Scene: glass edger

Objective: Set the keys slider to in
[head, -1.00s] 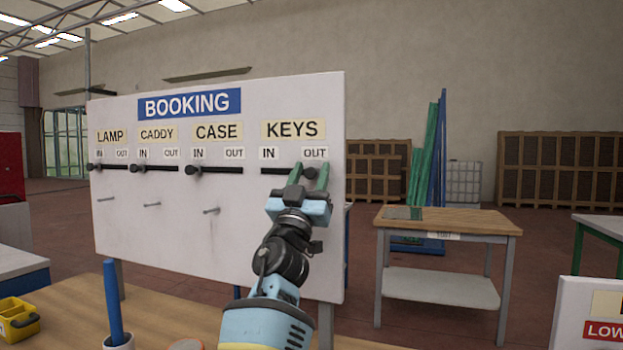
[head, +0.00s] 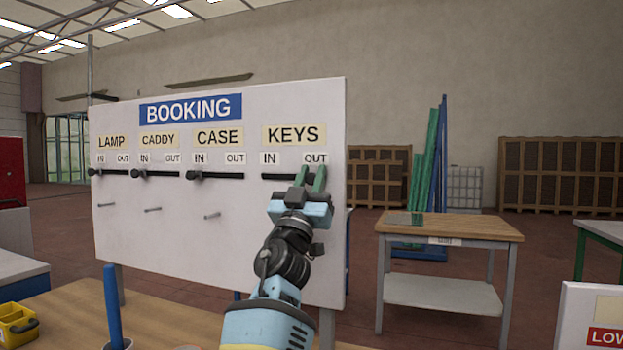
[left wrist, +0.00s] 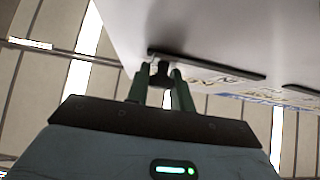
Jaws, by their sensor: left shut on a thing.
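The white BOOKING board (head: 265,235) has a KEYS label (head: 293,135) at its right, with IN on the left and OUT on the right. Below runs the dark KEYS track (head: 273,177). My left gripper (head: 311,178) is at the right, OUT end of this track and hides the KEYS knob in the head view. In the left wrist view, the dark KEYS knob (left wrist: 160,73) sits between the green fingers of my left gripper (left wrist: 158,88), at one end of its track. My right gripper is not in view.
The LAMP, CADDY and CASE knobs (head: 196,176) stand at the left, IN ends of their tracks. Bare pegs (head: 212,216) stick out below them. A wooden bench with a yellow caddy (head: 17,324) lies in front. A small table (head: 450,227) stands at right.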

